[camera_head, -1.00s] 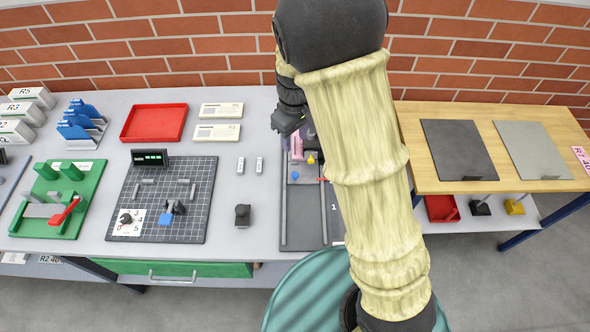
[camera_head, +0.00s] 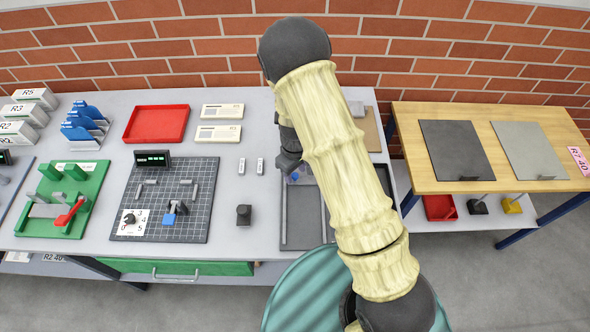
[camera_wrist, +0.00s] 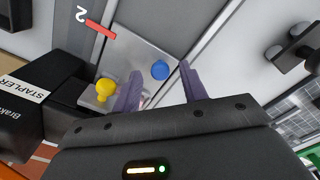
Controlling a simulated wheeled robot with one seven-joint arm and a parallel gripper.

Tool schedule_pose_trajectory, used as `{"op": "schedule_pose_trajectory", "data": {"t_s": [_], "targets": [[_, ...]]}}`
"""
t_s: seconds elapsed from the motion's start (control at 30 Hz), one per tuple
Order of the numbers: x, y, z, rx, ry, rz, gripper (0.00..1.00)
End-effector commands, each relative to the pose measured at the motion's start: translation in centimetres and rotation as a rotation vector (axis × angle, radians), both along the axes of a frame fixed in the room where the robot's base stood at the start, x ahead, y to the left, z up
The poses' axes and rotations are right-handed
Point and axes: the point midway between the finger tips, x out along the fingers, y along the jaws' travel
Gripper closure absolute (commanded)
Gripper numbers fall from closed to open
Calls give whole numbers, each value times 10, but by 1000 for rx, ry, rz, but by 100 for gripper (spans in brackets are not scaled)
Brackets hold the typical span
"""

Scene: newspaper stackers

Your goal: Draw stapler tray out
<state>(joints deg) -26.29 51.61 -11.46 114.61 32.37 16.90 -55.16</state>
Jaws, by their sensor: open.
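A black block with a white STAPLER label (camera_wrist: 28,90) stands at the left in the wrist view. Beside it is a grey plate with a yellow knob (camera_wrist: 105,89) and a blue knob (camera_wrist: 160,69). My gripper (camera_wrist: 160,74) is open and empty, its two purple fingers pointing towards the plate, with the blue knob seen between their tips. I cannot tell how far above the knob they are. In the head view the dark railed tray (camera_head: 301,222) lies at the bench's right end, partly hidden by my arm.
A red strip (camera_wrist: 101,28) and a number 2 mark lie near the plate. In the head view, a black gridded board (camera_head: 190,215), small black block (camera_head: 243,214) and red tray (camera_head: 156,124) stand to the left. A wooden table (camera_head: 440,178) is at the right.

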Motion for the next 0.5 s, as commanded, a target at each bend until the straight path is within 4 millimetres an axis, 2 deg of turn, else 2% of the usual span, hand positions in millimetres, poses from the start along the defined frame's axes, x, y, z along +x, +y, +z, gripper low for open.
{"op": "schedule_pose_trajectory", "data": {"t_s": [0.33,0.37,0.5], "targets": [[0,0,-5,1,-1,0,57],[0,0,-5,1,-1,0,61],[0,0,-5,1,-1,0,88]]}}
